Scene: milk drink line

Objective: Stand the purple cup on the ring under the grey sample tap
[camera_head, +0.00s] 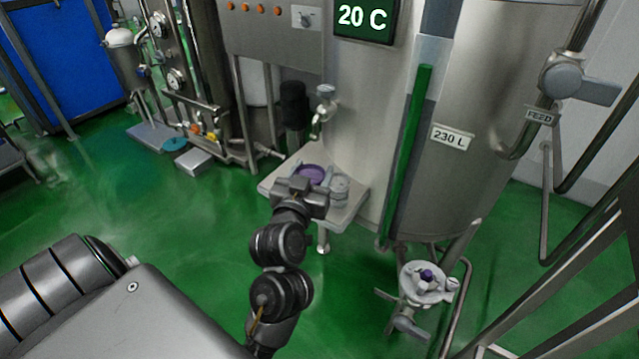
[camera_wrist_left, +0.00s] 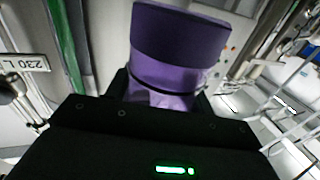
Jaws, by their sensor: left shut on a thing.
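The purple cup (camera_head: 311,172) is at the small shelf on the tank's front, below the grey sample tap (camera_head: 322,112). My left gripper (camera_head: 308,184) is shut on the cup and covers part of it in the head view. In the left wrist view the purple cup (camera_wrist_left: 180,45) is large and close, between the jaws. I cannot tell whether the cup touches the shelf. The ring cannot be made out; the cup and gripper may hide it. My right gripper is not in view.
The pale shelf (camera_head: 350,208) also carries clear glass-like items (camera_head: 340,187) just right of my gripper. The steel tank (camera_head: 455,190) rises close behind. A valve (camera_head: 425,283) sits low at the right. Green floor lies open to the left.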

